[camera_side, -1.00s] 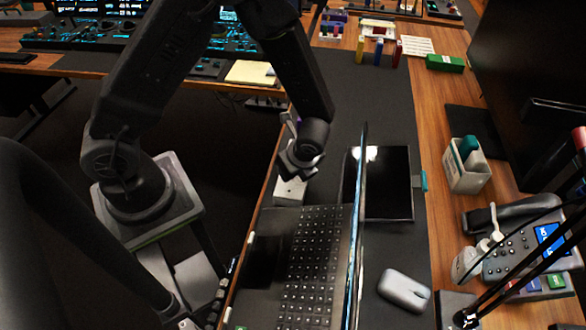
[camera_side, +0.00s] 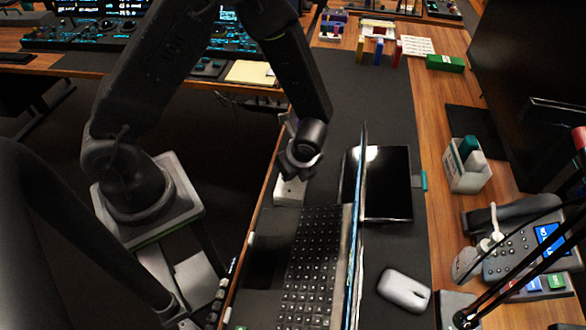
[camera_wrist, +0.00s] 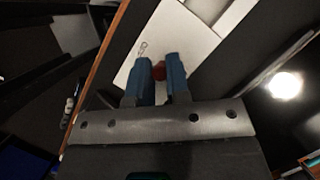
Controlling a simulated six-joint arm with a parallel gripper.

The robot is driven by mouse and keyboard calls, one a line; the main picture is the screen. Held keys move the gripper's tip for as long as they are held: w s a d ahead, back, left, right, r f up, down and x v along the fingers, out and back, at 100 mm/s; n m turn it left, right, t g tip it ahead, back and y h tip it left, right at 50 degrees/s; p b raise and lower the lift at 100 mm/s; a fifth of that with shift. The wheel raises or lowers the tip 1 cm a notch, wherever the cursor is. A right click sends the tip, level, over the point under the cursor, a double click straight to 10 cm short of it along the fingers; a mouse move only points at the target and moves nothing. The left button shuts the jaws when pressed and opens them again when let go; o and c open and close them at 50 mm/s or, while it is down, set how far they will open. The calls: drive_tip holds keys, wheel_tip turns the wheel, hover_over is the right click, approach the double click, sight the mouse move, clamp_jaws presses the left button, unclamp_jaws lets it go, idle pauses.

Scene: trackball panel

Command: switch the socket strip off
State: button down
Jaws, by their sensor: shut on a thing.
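My gripper (camera_side: 294,174) is over a small white panel (camera_side: 290,191) at the desk's edge, just behind the laptop. In the wrist view its two blue fingers (camera_wrist: 160,73) are shut on a small red round part (camera_wrist: 159,70). That part sits at the white panel (camera_wrist: 188,36), and the fingers hide its sides. A dark strip (camera_side: 219,296) with several pale spots runs along the desk's near edge at the lower left. It may be the socket strip, but its switch cannot be made out.
An open laptop (camera_side: 311,250) stands close to my gripper, its screen upright. A dark tablet (camera_side: 388,185) lies to its right.

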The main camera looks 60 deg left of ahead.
drive_tip(key=shift+s+a+n+t+h, duration=0.15)
drive_tip(key=shift+s+a+t+h, duration=0.1)
drive_tip(key=shift+t+h, duration=0.45)
drive_tip(key=shift+s+a+n+t+h, duration=0.15)
drive_tip(key=shift+a+t+h, duration=0.1)
drive_tip(key=shift+t+h, duration=0.45)
drive_tip(key=shift+f, duration=0.1)
drive_tip(key=c, duration=1.1)
unclamp_jaws()
drive_tip(key=shift+s, duration=0.1)
drive_tip(key=v, duration=1.4)
drive_tip(key=shift+a, duration=0.1)
